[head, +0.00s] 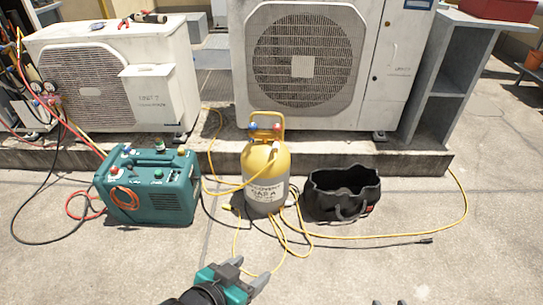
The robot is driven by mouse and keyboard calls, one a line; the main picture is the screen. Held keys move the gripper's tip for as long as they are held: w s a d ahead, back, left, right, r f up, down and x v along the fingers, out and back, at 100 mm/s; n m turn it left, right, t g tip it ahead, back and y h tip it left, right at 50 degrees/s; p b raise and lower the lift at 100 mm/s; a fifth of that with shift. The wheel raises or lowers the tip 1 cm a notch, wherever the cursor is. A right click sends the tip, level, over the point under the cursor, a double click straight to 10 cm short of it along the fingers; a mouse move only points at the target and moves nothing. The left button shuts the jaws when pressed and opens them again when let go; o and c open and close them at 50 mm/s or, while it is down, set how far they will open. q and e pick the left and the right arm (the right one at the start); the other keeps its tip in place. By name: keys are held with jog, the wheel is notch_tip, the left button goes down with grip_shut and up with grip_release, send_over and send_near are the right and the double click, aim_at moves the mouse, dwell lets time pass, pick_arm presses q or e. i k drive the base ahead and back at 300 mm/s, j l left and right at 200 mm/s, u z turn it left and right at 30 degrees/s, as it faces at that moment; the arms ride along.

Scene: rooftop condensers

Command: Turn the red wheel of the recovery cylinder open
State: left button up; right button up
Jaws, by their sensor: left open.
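The recovery cylinder (265,165), yellow above and grey below, stands upright on the concrete in the middle of the head view. Its small red wheel (277,127) is at the top right under the yellow handle, with a blue wheel (252,126) to its left. My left gripper (250,272), teal with grey fingers, is open and empty, low in front of the cylinder and well apart from the wheel. Only two separated fingertips of my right gripper (389,302) show at the bottom edge, with nothing seen between them.
A teal recovery machine (150,187) stands left of the cylinder, and a black tool bag (342,193) close on its right. Yellow hoses (290,245) loop on the ground around the cylinder's base. Condenser units (305,60) stand on a raised kerb behind.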

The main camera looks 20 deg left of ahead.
aim_at(277, 127)
jog(key=i+u, duration=0.1)
jog(key=u, duration=1.15)
jog(key=i+l+u, duration=0.1)
jog(key=l+u, duration=0.65)
jog(key=u, duration=0.15)
jog(key=l+u, duration=0.4)
jog(key=l, duration=0.55)
